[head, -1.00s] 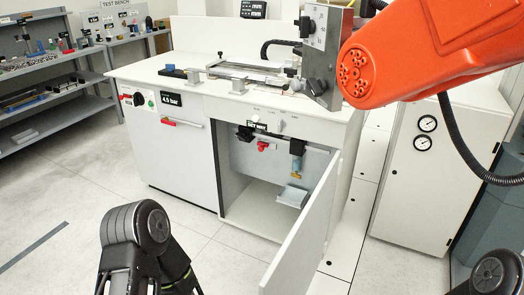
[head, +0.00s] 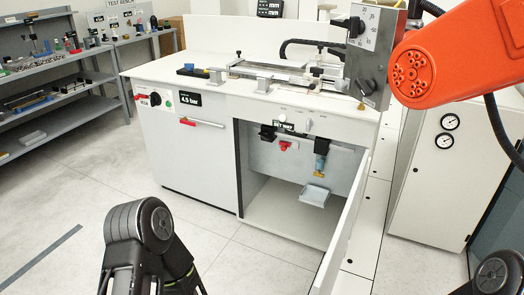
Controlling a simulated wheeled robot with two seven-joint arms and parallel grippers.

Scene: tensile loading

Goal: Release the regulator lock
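The open cabinet (head: 262,200) under the bench holds an air line along its back panel. Only dark links of my arms show at the bottom edge. Neither gripper is in view.
The cabinet door (head: 343,222) stands open toward me at the right. A small grey tray (head: 314,195) sits below the regulator. A large orange robot arm (head: 455,62) hangs at upper right. A white cabinet with gauges (head: 437,170) stands right. Floor at front left is clear.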

